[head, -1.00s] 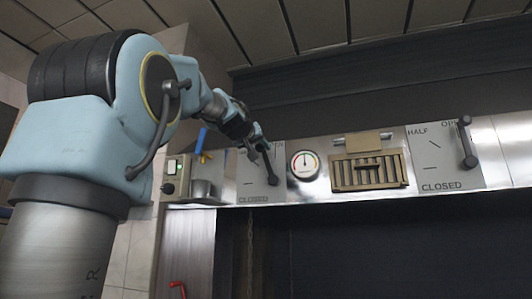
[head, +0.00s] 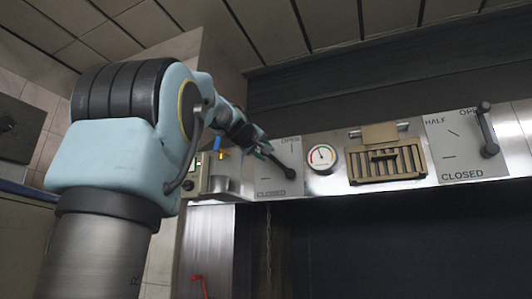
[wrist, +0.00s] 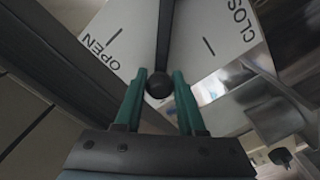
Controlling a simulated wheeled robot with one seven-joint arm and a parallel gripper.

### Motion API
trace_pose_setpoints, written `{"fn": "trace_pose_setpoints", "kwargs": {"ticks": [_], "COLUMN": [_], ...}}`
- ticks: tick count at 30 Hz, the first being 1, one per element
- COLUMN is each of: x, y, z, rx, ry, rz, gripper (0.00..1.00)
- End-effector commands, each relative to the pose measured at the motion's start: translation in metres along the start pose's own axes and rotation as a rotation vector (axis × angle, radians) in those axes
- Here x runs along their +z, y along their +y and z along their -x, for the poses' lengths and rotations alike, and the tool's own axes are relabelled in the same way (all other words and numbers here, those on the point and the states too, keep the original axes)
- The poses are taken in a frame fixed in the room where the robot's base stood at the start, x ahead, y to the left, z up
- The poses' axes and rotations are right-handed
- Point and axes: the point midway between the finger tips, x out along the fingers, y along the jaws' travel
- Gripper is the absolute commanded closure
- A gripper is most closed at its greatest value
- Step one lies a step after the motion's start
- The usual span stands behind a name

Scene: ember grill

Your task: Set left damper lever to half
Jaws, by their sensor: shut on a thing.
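The left damper plate (head: 266,184) shows at the middle of the head view, with OPEN and CLOSED legible. Its dark lever (head: 281,166) slants up and left from its lower-right end, between the OPEN and CLOSED sides. My gripper (head: 262,150) is at the lever's upper-left end. In the wrist view, the green fingers of my gripper (wrist: 159,88) are shut on the lever's round knob (wrist: 159,85). The lever bar runs up from it between OPEN and CLOSED; one tick mark is visible on the CLOSED side. The HALF label and its mark are hidden.
A round gauge (head: 321,158) and a brass vent grille (head: 388,166) sit right of the plate. The right damper lever (head: 487,130) points to OPEN. A control box with a green light (head: 197,166) is at left. A red handle (head: 199,286) is below.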

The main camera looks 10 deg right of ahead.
Motion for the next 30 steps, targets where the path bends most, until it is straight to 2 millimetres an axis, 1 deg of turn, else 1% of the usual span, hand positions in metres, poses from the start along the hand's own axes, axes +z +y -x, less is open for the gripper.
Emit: {"fn": "trace_pose_setpoints", "kwargs": {"ticks": [8,9,15,16,22,25,28,30], "x": [0.001,0.001,0.0,0.0,0.0,0.001,0.001,0.002], "y": [-0.001,-0.001,-0.001,-0.001,0.0,0.0,-0.001,-0.002], "z": [0.0,0.0,0.0,0.0,0.0,0.004,0.015,0.027], "rx": [-0.003,-0.003,-0.001,-0.001,-0.001,0.0,0.002,0.002], "ry": [-0.002,-0.002,-0.001,-0.001,-0.001,0.0,0.001,0.003], "rz": [-0.002,-0.002,-0.002,-0.002,-0.001,-0.002,-0.002,-0.002], "gripper": [1.0,0.57,0.34,0.33,0.33,0.33,0.33,0.33]}}
